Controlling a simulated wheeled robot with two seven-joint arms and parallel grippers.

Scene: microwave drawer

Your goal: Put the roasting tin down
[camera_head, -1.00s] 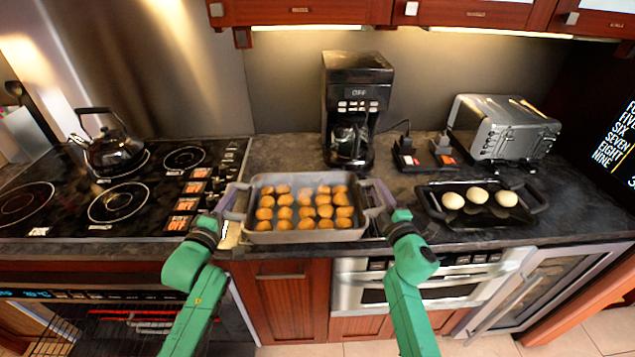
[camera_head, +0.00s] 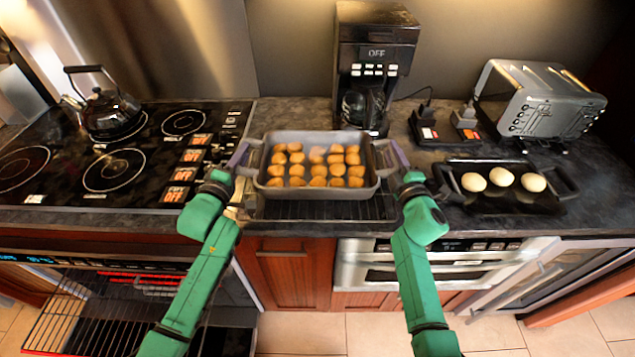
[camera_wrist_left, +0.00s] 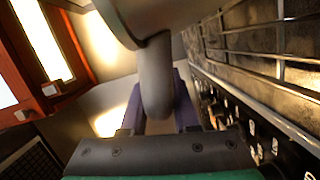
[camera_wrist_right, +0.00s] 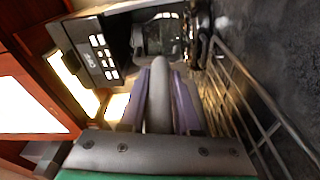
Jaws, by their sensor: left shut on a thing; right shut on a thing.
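The grey roasting tin (camera_head: 318,192), filled with rows of round golden-brown pieces, is in the middle of the head view, level, above a wire rack (camera_head: 320,211) on the counter. I cannot tell whether the tin touches the rack. My left gripper (camera_head: 238,160) is shut on the tin's left handle, which also shows between the fingers in the left wrist view (camera_wrist_left: 156,85). My right gripper (camera_head: 398,158) is shut on the right handle, seen between purple fingers in the right wrist view (camera_wrist_right: 159,95).
A black coffee maker (camera_head: 375,65) stands behind the tin. A dark tray (camera_head: 520,198) with three pale buns lies to the right, near a toaster (camera_head: 545,105). The hob with a kettle (camera_head: 108,112) is left. An open oven with an extended rack (camera_head: 85,310) is below left.

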